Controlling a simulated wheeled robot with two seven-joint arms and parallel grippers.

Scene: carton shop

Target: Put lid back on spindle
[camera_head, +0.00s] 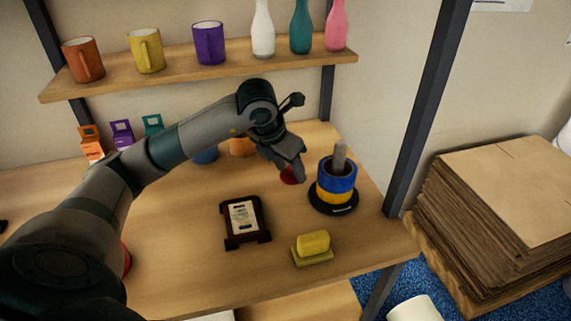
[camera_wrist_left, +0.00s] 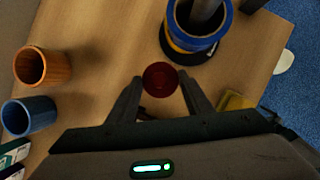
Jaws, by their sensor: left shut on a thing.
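The spindle is a grey upright post (camera_head: 340,157) on a round black base (camera_head: 333,205). A blue ring (camera_head: 337,181) sits over a yellow one around the post, and the post top stands bare. The wrist view shows the blue ring (camera_wrist_left: 176,35) just beyond my fingers. My left gripper (camera_head: 292,172) is shut on a small dark red round piece (camera_wrist_left: 160,79), held between the fingertips to the left of the spindle and apart from it. The red piece also shows partly in the head view (camera_head: 288,176). I see no other lid-like part. My right gripper is out of view.
A black-framed device (camera_head: 243,221) and a yellow block on a small dish (camera_head: 312,258) stand in front. Orange (camera_wrist_left: 43,66) and blue cups (camera_wrist_left: 28,116) stand left of my gripper. Mugs and bottles line the upper shelf (camera_head: 200,65). A dark rack post (camera_head: 425,110) rises right of the spindle.

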